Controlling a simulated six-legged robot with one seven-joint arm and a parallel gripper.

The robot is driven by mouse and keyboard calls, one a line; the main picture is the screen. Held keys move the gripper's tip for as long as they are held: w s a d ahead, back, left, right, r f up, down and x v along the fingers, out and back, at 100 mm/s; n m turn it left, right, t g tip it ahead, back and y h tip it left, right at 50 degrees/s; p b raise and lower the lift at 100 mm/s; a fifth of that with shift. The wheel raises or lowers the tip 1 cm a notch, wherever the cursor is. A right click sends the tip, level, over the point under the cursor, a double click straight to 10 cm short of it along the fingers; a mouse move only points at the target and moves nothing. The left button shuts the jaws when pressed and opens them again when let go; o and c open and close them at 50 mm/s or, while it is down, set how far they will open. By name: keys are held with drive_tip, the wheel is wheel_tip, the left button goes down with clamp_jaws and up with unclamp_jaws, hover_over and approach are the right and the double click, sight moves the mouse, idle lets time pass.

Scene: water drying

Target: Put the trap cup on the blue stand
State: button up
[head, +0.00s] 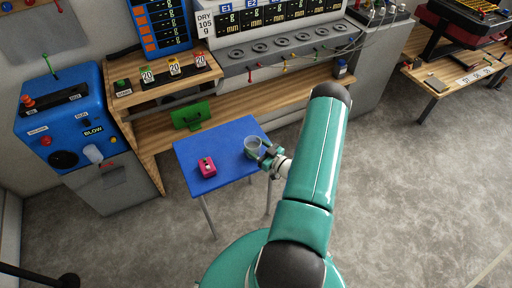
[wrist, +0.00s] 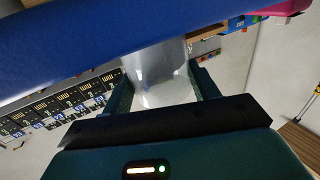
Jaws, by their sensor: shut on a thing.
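The trap cup, a clear see-through cup (head: 252,146), appears over the right part of the blue stand in the head view. My gripper (head: 267,156) is shut on it from the right side. In the wrist view the cup (wrist: 160,75) sits between the two dark green fingers (wrist: 162,90). The blue stand (head: 226,137) is a small table with a flat blue top and thin legs. Its blue top (wrist: 80,40) also crosses the upper part of the wrist view. I cannot tell whether the cup's base touches the top.
A blue machine marked BLOW (head: 75,130) is at the left. A wooden bench (head: 160,92) with number tags and a green case (head: 191,116) is behind. Grey floor is clear at the right.

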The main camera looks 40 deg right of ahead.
drive_tip(key=shift+f, duration=0.1)
drive_tip(key=o, duration=1)
drive_tip(key=shift+f, duration=0.1)
drive_tip(key=shift+o, duration=0.2)
